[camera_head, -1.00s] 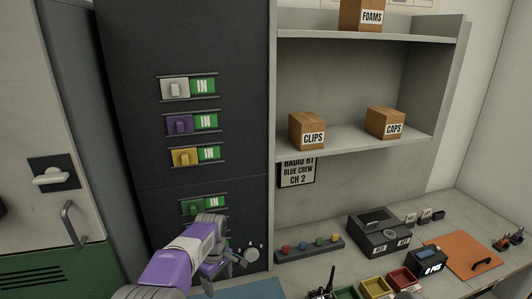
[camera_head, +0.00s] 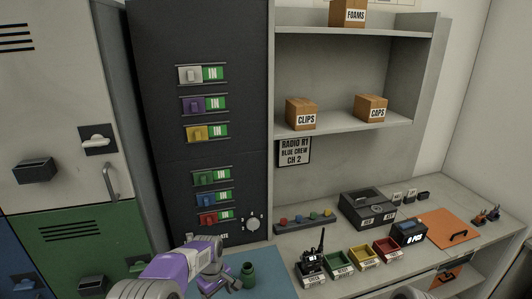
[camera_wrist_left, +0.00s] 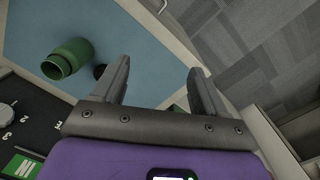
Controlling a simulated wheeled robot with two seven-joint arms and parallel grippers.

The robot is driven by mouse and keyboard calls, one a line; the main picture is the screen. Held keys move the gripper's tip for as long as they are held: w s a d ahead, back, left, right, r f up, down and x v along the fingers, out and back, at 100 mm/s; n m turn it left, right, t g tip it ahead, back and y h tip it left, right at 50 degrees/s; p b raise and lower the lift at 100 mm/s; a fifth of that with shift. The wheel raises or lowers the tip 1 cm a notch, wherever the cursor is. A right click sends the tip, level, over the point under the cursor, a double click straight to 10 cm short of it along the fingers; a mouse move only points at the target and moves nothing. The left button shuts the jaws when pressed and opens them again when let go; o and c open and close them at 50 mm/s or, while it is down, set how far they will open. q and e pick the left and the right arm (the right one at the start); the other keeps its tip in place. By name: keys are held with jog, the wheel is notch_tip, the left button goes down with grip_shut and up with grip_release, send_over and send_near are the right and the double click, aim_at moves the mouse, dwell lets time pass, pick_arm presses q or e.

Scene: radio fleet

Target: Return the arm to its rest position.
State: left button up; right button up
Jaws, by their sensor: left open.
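My left arm (camera_head: 185,264) is purple and grey and reaches in from the bottom of the head view, low in front of the dark panel. My left gripper (camera_wrist_left: 160,72) is open and empty in the left wrist view, its two fingers apart above the bench edge. In the head view its fingers are hard to make out. A green cylinder (camera_head: 247,276) stands on the blue mat (camera_head: 275,265), right of the gripper. It also shows in the left wrist view (camera_wrist_left: 68,58), apart from the fingers. My right gripper is not in view.
The dark panel (camera_head: 160,140) has several coloured switches and a round knob (camera_head: 253,224). A radio (camera_head: 312,263) stands by small green, yellow and red bins (camera_head: 362,258) on the bench. A shelf with boxes hangs above. Lockers (camera_head: 60,240) are at left.

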pick_arm(q)
jog(key=s+f+m+h, duration=0.2)
jog(key=s+f+m, duration=0.2)
jog(key=s+f, duration=1)
jog(key=s+d+f+m+h, duration=0.1)
jog(key=s+d+f+m, duration=0.15)
jog(key=s, duration=0.45)
jog(key=s+d+f+m+h, duration=0.1)
jog(key=s+d+f, duration=0.1)
jog(key=s+f, duration=0.35)
notch_tip(320, 180, down, 12)
jog(key=b, duration=1.4)
jog(key=shift+s+f+t, duration=0.2)
jog(key=shift+s+t, duration=0.05)
jog(key=shift+t, duration=0.15)
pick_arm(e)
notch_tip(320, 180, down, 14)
pick_arm(q)
jog(key=shift+d+n, duration=0.1)
jog(key=shift+n, duration=0.15)
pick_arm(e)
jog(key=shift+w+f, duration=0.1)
pick_arm(q)
jog(key=shift+c, duration=0.3)
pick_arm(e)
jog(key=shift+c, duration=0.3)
